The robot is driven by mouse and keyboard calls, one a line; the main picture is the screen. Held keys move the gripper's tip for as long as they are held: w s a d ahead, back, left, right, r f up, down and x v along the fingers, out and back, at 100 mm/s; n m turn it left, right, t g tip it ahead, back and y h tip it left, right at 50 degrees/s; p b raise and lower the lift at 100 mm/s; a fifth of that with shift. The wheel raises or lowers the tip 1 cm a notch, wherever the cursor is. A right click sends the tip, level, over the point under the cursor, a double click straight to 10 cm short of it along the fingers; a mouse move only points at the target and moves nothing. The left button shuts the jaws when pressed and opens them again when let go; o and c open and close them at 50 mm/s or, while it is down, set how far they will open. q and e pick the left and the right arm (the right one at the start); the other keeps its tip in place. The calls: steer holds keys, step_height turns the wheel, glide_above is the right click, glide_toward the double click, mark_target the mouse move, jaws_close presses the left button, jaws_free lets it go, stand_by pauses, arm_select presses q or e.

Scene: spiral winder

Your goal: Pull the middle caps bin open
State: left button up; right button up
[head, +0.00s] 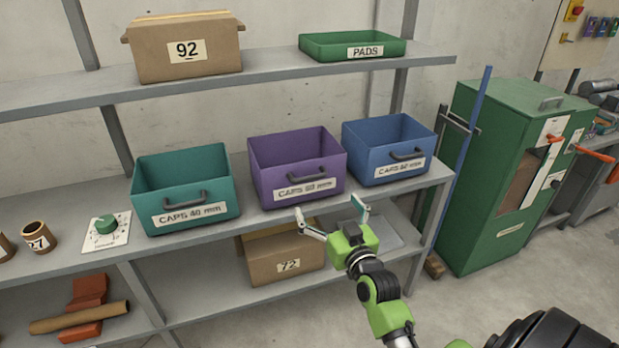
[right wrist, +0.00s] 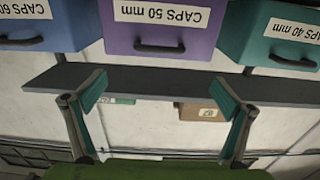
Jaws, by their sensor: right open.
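The middle caps bin (head: 273,155) is purple, with a dark bar handle (head: 308,173) above its "CAPS 50 mm" label. It stands on the middle shelf between the teal bin and the blue bin, roughly in line with them. In the right wrist view, which is upside down, the purple bin (right wrist: 190,42) and its handle (right wrist: 159,47) show at top centre. My right gripper (head: 330,209) is open and empty, in front of and below the purple bin, apart from its handle. Its two fingers also show in the wrist view (right wrist: 162,92). My left gripper is not in view.
The teal "CAPS 40 mm" bin (head: 186,190) and the blue bin (head: 388,150) flank the purple one. A cardboard box (head: 283,262) sits on the shelf below. A green cabinet (head: 490,180) and a blue pole (head: 467,150) stand at right. The floor in front is clear.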

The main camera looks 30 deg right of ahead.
mark_target(311, 180)
steer(key=x, duration=1.3)
steer(key=shift+w+f+p, duration=0.1)
steer(key=shift+w+p, duration=0.05)
steer(key=shift+p, duration=0.2)
